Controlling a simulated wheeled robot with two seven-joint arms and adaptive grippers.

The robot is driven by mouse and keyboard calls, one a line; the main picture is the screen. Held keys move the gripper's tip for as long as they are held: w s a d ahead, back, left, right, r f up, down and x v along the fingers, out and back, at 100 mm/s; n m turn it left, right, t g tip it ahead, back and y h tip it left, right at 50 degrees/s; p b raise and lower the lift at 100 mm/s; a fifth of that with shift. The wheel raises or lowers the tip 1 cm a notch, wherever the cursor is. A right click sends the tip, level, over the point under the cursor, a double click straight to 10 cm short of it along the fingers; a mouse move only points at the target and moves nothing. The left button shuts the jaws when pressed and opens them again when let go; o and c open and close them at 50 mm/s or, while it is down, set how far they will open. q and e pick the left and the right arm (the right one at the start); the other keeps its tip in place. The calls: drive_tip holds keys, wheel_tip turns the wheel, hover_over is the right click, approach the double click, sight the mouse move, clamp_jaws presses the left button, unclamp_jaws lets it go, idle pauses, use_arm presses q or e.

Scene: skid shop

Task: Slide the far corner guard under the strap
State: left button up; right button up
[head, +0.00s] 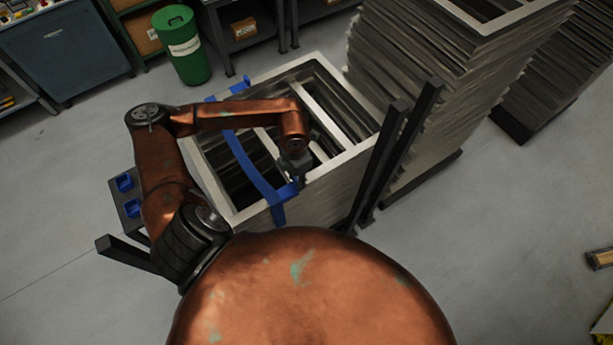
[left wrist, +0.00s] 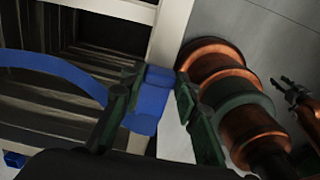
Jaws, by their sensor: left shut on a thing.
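The blue strap (head: 250,165) runs across the open top of the stack of grey metal frames (head: 345,165) and hangs down its near side. My left gripper (head: 293,180) is at the stack's near rim, beside the strap. It is shut on a blue corner guard (left wrist: 150,98), which shows between the fingers (left wrist: 155,95) over the light rim. The strap also shows in the left wrist view (left wrist: 50,68), curving toward the left finger. The fingers hide whether strap and guard touch. My right gripper (left wrist: 284,88) is small at the right edge of that view, its fingers apart and empty.
Dark upright posts (head: 392,160) stand at the stack's right side. A dark tray (head: 130,222) with blue pieces (head: 125,183) is at its left. Taller frame stacks (head: 430,90) stand behind right. A green bin (head: 182,45) stands at the back.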

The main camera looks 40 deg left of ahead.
sight(284, 192)
use_arm(q)
drive_tip(key=shift+s+a, duration=0.15)
drive_tip(key=shift+s, duration=0.3)
drive_tip(key=shift+s+a, duration=0.25)
drive_tip(key=shift+s, duration=0.15)
drive_tip(key=shift+s+a, duration=0.3)
drive_tip(key=shift+s, duration=0.4)
drive_tip(key=shift+s+a, duration=0.25)
drive_tip(key=shift+s, duration=0.4)
drive_tip(key=shift+s, duration=0.15)
drive_tip(key=o, duration=0.9)
drive_tip(key=shift+o, duration=0.2)
